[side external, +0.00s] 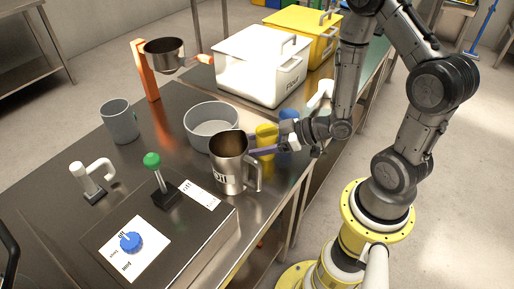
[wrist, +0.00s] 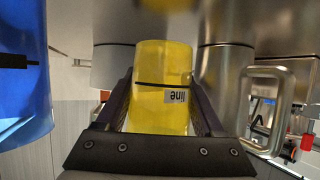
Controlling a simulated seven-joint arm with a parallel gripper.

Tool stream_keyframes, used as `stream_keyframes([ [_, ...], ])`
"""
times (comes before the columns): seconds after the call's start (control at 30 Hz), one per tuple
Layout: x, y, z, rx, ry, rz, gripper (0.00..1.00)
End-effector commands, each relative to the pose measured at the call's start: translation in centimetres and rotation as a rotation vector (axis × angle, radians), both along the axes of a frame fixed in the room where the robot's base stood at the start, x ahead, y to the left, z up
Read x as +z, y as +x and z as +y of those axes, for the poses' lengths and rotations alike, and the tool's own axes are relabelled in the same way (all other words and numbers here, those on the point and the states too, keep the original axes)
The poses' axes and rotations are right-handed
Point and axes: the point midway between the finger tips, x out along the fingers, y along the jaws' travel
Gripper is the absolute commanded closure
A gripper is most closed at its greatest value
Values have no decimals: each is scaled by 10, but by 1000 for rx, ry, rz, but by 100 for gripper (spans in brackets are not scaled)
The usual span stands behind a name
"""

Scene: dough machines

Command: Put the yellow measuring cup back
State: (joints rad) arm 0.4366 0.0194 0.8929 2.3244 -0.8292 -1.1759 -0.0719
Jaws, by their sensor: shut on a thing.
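The yellow measuring cup (side external: 265,133) is between the fingers of my gripper (side external: 268,148), behind and right of the metal jug in the side view. In the wrist view the yellow cup (wrist: 163,65) fills the middle, with a dark line and a "line" label on it. My gripper's fingers (wrist: 162,105) are shut on its two sides.
A blue cup (side external: 289,115) stands close beside the yellow one; it also shows in the wrist view (wrist: 22,85). The metal jug (side external: 228,165) is close on the other side. A grey bowl (side external: 211,127) and the white flour bin (side external: 262,70) are behind. The table's edge is near.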

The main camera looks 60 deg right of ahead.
Motion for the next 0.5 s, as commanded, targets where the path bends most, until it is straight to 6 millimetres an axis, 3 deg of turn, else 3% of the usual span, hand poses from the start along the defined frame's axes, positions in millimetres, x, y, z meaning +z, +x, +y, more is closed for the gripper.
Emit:
stream_keyframes([
  [0.13, -16, 0, 0, 0, 1, 1, 96],
  [0.5, -18, 0, 0, 0, 0, -1, 96],
])
